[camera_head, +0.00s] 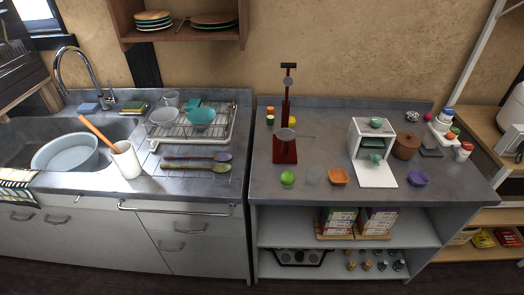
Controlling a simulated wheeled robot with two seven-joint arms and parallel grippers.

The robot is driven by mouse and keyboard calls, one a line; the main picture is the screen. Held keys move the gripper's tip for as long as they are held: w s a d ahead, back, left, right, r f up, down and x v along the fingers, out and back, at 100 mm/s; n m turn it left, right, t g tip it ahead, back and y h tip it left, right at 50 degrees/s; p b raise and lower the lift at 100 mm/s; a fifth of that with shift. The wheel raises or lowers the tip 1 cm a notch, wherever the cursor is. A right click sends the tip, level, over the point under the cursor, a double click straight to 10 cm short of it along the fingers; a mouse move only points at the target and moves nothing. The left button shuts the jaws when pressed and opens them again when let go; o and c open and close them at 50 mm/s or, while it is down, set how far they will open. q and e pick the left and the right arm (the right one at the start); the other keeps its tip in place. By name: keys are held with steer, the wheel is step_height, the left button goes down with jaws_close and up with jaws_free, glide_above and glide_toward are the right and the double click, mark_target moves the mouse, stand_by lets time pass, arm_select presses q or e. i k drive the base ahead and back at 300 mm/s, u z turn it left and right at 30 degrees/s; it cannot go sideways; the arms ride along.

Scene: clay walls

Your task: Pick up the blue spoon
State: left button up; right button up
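Two long spoons lie side by side on a wire grid on the left counter, in front of the dish rack. The back spoon (195,157) has a purple-blue right end. The front spoon (195,168) looks olive green with a darker purple-brown right end. Their colours blend at this size, so I cannot tell surely which is the blue one. An orange-handled utensil (95,131) leans out of a white holder (126,160) to their left. Neither of my grippers shows in the head view.
A dish rack (228,132) with bowls stands behind the spoons. The sink (25,150) holds a large basin (66,152). A red stand (284,150), small bowls and a white box-shaped machine (376,175) occupy the right counter. A shelf (182,34) hangs above.

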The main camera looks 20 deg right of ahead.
mark_target(221, 156)
steer(key=z, duration=0.3)
steer(key=i, duration=1)
